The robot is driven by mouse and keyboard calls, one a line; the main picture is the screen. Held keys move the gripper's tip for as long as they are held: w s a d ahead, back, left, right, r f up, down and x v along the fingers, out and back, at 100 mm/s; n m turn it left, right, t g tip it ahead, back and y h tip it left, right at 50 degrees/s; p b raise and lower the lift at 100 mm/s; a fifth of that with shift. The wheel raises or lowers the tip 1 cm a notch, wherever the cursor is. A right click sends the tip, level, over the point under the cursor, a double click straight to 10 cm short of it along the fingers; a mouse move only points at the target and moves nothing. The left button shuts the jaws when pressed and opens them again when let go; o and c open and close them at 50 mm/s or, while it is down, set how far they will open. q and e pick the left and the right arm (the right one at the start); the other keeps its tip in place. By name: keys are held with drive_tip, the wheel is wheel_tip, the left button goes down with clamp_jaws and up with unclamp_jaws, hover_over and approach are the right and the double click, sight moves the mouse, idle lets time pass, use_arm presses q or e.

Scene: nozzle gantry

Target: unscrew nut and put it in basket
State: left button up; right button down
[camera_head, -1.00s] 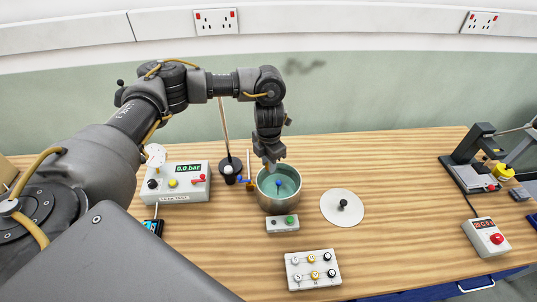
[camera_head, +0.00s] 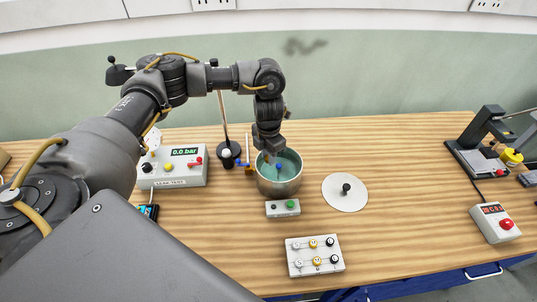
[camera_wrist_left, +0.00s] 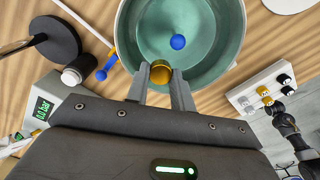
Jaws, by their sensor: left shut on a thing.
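My left gripper (camera_head: 269,156) points down over the left rim area of a metal pot (camera_head: 279,186) that holds teal liquid. In the left wrist view its two fingers (camera_wrist_left: 161,76) are shut on a small round brass-coloured piece (camera_wrist_left: 160,71). The piece overlaps the near rim of the pot (camera_wrist_left: 235,52) in that view; its height above the rim is hard to tell. I cannot make out a thread or hex shape, so whether it is the nut is unclear. A blue ball (camera_wrist_left: 178,42) shows inside the pot. I see no clear basket. My right gripper is not in view.
A leak-test box (camera_head: 180,168) reading 0.0 bar and a stand with a rod (camera_head: 228,149) are left of the pot. A small button box (camera_head: 283,208), a white knobbed disc (camera_head: 345,193) and a switch panel (camera_head: 314,255) are near. The table's right-centre is clear.

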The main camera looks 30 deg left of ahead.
use_arm(q)
drive_tip(key=shift+f, duration=0.25)
drive_tip(key=o, duration=1)
wheel_tip(320, 180, up, 11)
drive_tip(key=shift+f+b, duration=0.1)
drive_tip(key=shift+b, duration=0.7)
